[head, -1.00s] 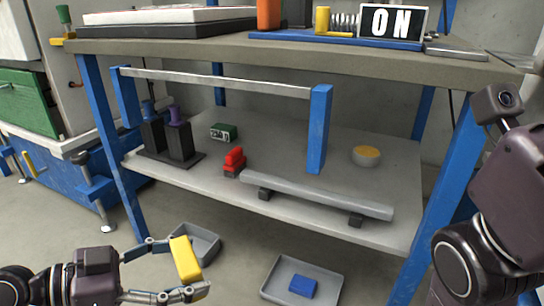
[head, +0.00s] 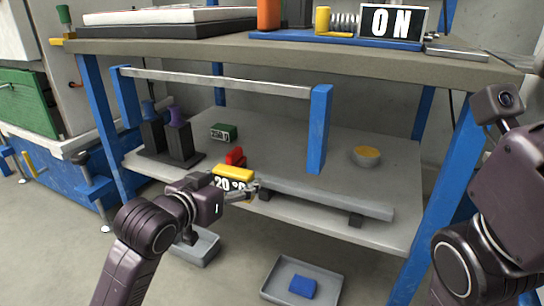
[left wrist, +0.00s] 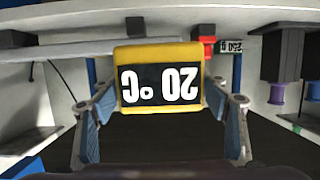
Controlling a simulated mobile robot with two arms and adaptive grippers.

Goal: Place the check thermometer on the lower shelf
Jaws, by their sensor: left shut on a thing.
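The check thermometer (head: 233,174) is a yellow block with a dark face reading 20 °C. My left gripper (head: 240,189) is shut on it, in front of the lower shelf's front edge. In the left wrist view the thermometer (left wrist: 160,52) sits between the two fingers of my left gripper (left wrist: 160,105), its digits upside down. The grey lower shelf (head: 290,145) lies behind it. In the head view the thermometer hides part of the shelf edge and a red object. I cannot tell if it touches the shelf. My right gripper is out of view.
Grey trays (head: 275,290) lie on the floor below.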

